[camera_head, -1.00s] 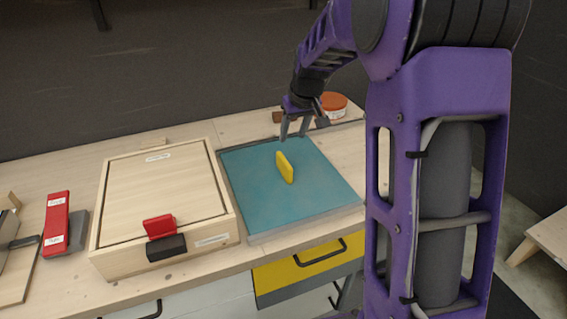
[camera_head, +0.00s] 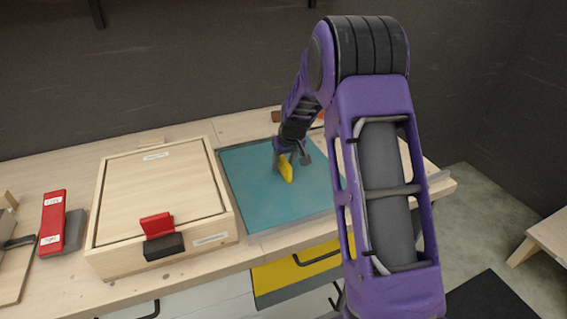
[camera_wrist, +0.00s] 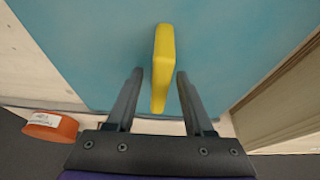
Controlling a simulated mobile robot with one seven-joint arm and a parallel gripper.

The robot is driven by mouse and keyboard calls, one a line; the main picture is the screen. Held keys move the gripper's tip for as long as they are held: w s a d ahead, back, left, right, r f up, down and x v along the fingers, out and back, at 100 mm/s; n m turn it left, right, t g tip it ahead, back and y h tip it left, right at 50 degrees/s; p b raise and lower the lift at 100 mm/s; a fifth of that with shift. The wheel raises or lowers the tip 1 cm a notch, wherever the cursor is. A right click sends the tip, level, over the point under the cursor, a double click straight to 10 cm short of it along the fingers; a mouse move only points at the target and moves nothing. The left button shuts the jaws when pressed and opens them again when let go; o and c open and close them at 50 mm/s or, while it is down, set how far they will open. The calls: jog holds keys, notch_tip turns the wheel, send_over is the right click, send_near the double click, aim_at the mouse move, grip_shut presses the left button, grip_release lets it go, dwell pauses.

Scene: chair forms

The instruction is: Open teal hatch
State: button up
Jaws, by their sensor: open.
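The teal hatch (camera_head: 262,206) is a flat square panel lying shut on the worktop; it also fills much of the wrist view (camera_wrist: 98,45). A yellow upright handle (camera_head: 286,172) stands near its middle. My gripper (camera_head: 289,161) is at the handle, partly covering it in the head view. In the wrist view the yellow handle (camera_wrist: 162,65) stands between the two open fingers of my gripper (camera_wrist: 157,80). A gap shows on each side, and the fingers do not appear to grip it.
A wooden box (camera_head: 100,235) with a red handle (camera_head: 157,224) on its lid stands left of the hatch. A red object (camera_head: 53,222) lies farther left. A yellow drawer (camera_head: 290,276) is below.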

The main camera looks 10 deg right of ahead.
grip_shut()
dwell(1.4)
